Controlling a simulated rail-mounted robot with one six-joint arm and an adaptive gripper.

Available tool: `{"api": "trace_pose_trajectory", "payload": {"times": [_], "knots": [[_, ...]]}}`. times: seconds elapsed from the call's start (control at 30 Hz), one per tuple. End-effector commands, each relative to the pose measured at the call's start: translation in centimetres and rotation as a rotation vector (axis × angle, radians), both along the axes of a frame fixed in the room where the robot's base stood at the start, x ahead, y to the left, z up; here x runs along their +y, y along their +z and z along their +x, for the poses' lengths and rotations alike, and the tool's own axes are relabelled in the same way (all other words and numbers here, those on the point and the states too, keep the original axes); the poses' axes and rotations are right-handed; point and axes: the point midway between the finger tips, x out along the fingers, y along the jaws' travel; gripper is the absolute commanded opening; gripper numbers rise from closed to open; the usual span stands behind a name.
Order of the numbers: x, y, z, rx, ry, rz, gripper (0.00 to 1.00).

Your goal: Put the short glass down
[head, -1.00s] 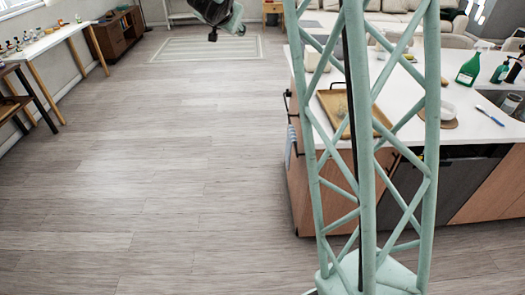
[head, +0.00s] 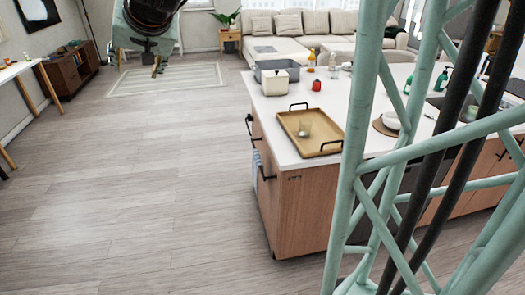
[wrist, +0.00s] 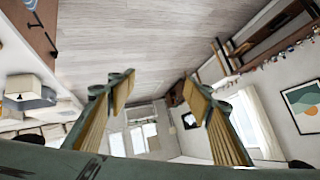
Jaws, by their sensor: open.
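A short clear glass (head: 305,129) stands on a tan wooden tray (head: 328,147) with black handles, on the near left end of the white island counter (head: 290,158). My gripper (wrist: 158,92) is open in the wrist view, with nothing between its fingers. In the head view only part of my arm shows at the top left, over the floor and well away from the tray. The glass cannot be made out in the wrist view.
A white bowl (head: 391,120) sits to the right. My lattice column covers the right of the head view. Floor left of the island is clear.

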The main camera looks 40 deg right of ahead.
Motion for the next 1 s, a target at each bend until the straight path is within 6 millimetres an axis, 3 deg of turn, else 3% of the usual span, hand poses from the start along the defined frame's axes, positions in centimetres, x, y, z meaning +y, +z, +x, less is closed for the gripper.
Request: {"api": "trace_pose_trajectory", "payload": {"times": [0.03, 0.4, 0.73, 1.0], "knots": [[1.0, 1.1, -1.6, 0.0, 0.024, -0.004, 0.47], [5.8, 0.4, -11.6, 0.117, 0.174, -0.03, 0.47], [8.5, -1.3, -21.5, 0.24, 0.287, -0.073, 0.47], [9.5, -3.1, -29.9, 0.344, 0.362, -0.122, 0.47]]}}
